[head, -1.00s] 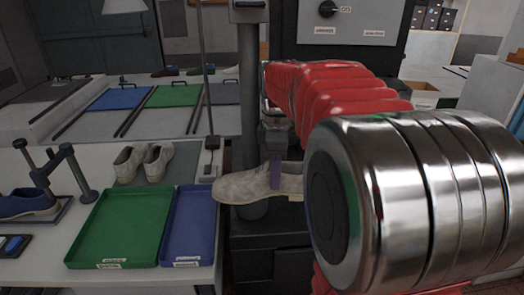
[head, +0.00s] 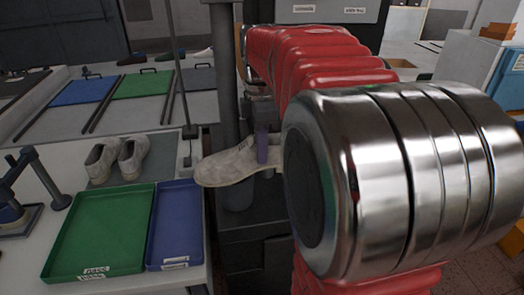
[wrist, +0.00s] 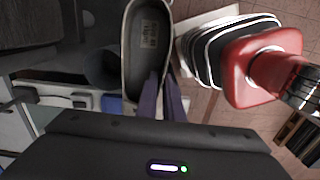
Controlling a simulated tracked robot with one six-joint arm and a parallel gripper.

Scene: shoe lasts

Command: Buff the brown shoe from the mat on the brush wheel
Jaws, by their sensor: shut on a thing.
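My gripper (head: 264,146) is shut on a pale grey-beige lace-up shoe (head: 228,166), holding it in the air with its toe to the left. In the wrist view the purple fingers (wrist: 161,98) close on the wall of the shoe (wrist: 136,50), whose opening and insole label face the camera. The held shoe looks more grey than brown. A similar pale pair (head: 118,156) stands on a grey mat (head: 162,158) on the bench. The dark machine (head: 240,250) stands behind the held shoe. I cannot make out a brush wheel; my arm covers much of the machine.
A green tray (head: 98,228) and a narrow blue tray (head: 174,222), both empty, lie on the bench. A stand with a blue shoe (head: 12,215) is at the left edge. A dark post (head: 224,75) rises behind the held shoe.

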